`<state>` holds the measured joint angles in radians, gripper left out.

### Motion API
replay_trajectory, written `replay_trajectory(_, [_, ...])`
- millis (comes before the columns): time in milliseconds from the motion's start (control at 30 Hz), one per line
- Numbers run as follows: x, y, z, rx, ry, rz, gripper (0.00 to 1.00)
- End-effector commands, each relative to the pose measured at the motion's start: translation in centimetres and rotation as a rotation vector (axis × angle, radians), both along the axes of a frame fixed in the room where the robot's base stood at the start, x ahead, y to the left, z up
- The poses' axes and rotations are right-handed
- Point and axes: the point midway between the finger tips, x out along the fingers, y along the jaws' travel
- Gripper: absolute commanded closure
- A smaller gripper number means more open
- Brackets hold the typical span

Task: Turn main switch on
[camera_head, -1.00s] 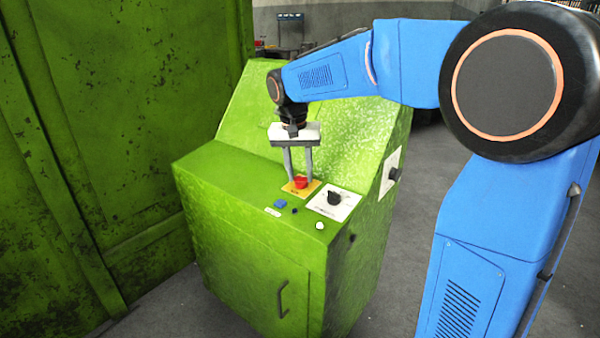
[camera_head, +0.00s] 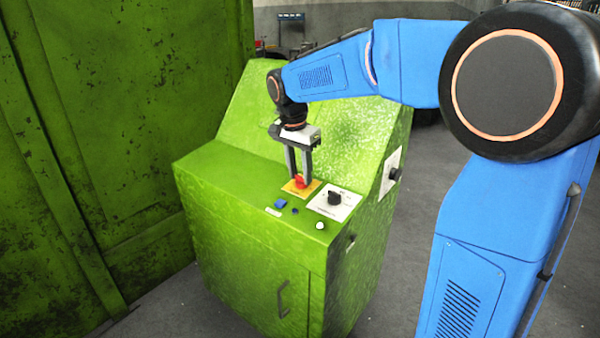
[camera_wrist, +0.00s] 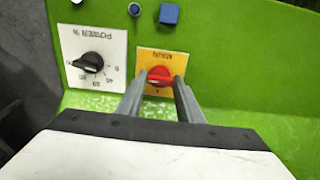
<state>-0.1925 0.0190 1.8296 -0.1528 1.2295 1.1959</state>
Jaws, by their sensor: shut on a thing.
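The main switch is a red rotary knob (camera_head: 299,182) on a yellow plate (camera_head: 288,188) on top of the green control cabinet (camera_head: 250,245). In the wrist view the red knob (camera_wrist: 160,76) sits on its yellow plate (camera_wrist: 152,60), whose label reads upside down as "MAIN". My gripper (camera_head: 299,180) points down from above, its two grey fingers shut on the red knob, one on each side. The fingers also show in the wrist view (camera_wrist: 157,90). The far side of the knob base is partly hidden by the fingers.
A black power dial (camera_head: 334,198) on a white plate is to the right of the knob. A blue square button (camera_head: 280,204) and a white button (camera_head: 320,225) lie nearer the front edge. Another black knob (camera_head: 395,174) is on the cabinet's side. A large green wall (camera_head: 90,150) stands left.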

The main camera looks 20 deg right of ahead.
Motion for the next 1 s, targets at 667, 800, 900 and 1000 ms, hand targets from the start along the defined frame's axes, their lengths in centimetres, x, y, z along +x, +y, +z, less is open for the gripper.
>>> replay_trajectory(667, [0.0, 0.0, 0.0, 0.001, -0.001, -0.001, 0.48])
replay_trajectory(800, [0.0, 0.1, 0.5, 0.001, -0.001, -0.001, 0.48])
replay_trajectory(900, [-0.1, 0.2, 1.5, 0.001, -0.003, -0.001, 0.48])
replay_trajectory(1000, [-0.2, 0.4, 3.1, 0.001, -0.004, 0.001, 0.48])
